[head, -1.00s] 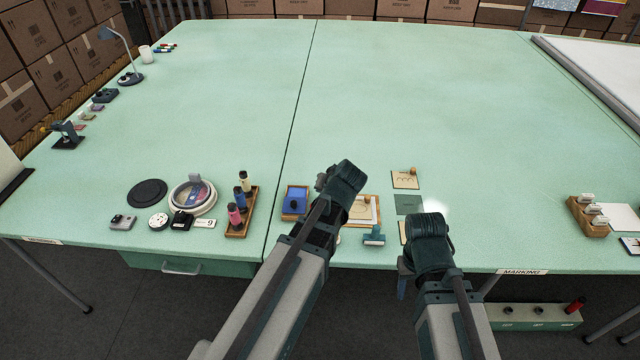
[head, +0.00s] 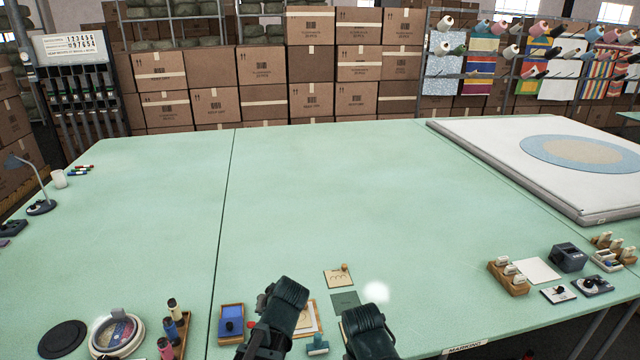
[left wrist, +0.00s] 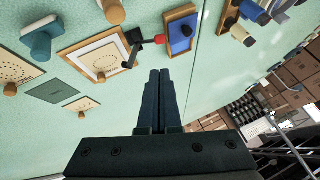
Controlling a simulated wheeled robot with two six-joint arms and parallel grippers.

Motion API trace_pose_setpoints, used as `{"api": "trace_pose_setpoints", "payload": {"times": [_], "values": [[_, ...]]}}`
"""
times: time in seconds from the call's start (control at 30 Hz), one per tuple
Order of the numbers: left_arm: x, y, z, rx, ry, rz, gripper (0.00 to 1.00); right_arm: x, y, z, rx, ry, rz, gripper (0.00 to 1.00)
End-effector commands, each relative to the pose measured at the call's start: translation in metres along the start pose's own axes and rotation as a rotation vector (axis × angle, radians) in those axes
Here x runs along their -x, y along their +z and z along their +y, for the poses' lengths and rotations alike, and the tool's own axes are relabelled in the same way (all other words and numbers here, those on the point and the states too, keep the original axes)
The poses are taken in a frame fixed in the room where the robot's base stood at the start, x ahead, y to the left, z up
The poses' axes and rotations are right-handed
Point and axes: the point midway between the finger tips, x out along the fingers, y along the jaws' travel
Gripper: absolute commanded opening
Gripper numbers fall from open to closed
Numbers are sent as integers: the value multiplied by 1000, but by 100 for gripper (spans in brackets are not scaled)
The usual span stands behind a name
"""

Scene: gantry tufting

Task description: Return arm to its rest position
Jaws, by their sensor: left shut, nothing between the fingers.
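My left gripper (left wrist: 160,80) is shut and empty in the left wrist view, its two dark fingers together above the green table (head: 160,210). In the head view my left arm's dark wrist is at the lower middle, and its fingers are not clearly visible. My right arm's dark wrist is just right of it at the bottom edge; its fingers are hidden. In the left wrist view, a black item with a red end (left wrist: 160,39) is beyond the fingertips, between a wood-framed card (left wrist: 92,50) and a blue pad in a wooden tray (left wrist: 181,28).
Near the front edge are the blue pad tray (head: 231,323), a teal stamp (head: 317,345), a card with a wooden knob (head: 339,277) and a bottle rack (head: 182,335). A stamp rack (head: 508,277) stands right. The table's middle and back are clear.

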Motion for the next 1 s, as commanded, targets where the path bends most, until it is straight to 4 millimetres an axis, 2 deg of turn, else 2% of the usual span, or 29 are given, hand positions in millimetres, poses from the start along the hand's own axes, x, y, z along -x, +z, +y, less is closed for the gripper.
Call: {"api": "trace_pose_setpoints", "payload": {"times": [0.2,0.3,0.4,0.57,1.0], "values": [[42,87,66,-230,185,-257,0,0,0,0,0,0,0,50],[63,121,87,-338,271,-357,0,0,0,0,0,0,0,50],[80,145,100,-419,336,-426,0,0,0,0,0,0,0,50],[92,160,107,-475,380,-470,0,0,0,0,0,0,0,50],[91,160,107,-474,380,-470,0,0,0,0,0,0,0,50]]}}
